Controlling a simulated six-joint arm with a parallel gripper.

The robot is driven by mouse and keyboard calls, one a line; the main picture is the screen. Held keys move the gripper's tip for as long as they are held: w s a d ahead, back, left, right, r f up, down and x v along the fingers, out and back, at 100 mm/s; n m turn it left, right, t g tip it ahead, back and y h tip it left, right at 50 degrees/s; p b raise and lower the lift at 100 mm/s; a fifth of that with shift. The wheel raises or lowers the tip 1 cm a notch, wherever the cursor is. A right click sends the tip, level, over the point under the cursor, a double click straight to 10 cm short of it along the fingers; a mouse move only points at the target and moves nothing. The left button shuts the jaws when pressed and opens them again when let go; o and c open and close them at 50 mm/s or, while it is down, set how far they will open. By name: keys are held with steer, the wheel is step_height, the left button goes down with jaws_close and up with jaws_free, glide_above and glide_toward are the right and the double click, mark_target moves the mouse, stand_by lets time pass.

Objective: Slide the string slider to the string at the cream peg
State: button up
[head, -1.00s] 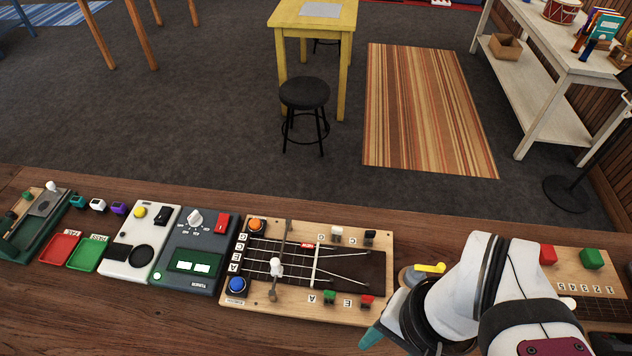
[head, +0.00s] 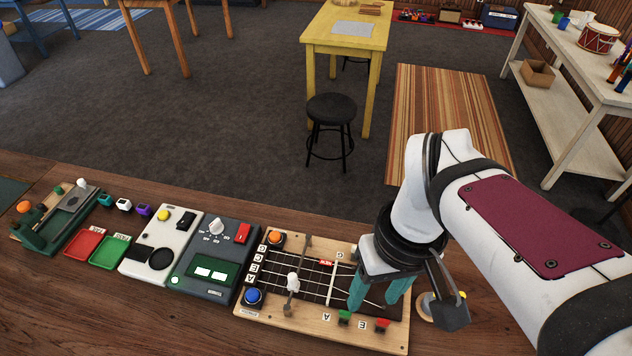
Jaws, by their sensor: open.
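The string slider's white knob (head: 293,283) stands on a grey crossbar over the strings of the wooden string board (head: 258,312). It is near the blue-button side; I cannot tell exactly which string it is on. The green peg (head: 345,316) and red peg (head: 382,325) show along the board's near edge. The cream and black pegs on its far side are hidden or unclear behind my arm. My gripper (head: 377,294) is open and empty, teal fingertips pointing down over the board's right part, right of the knob and apart from it.
An orange button (head: 276,238) and blue button (head: 253,296) sit at the board's left end. A tuner box (head: 205,290) stands close on the left, then a white panel (head: 150,232) and red and green trays. A small piece with a yellow knob is partly hidden right of the board.

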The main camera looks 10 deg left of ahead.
steer(key=w+a+n, duration=0.5)
steer(key=a+n, duration=0.1)
steer(key=n, duration=0.1)
steer(key=n+h, duration=0.1)
steer(key=n, duration=0.7)
glide_above(292, 276)
step_height(292, 276, down, 2)
step_height(292, 276, down, 15)
steer(key=shift+f, duration=0.2)
steer(key=shift+c, duration=0.2)
jaws_close()
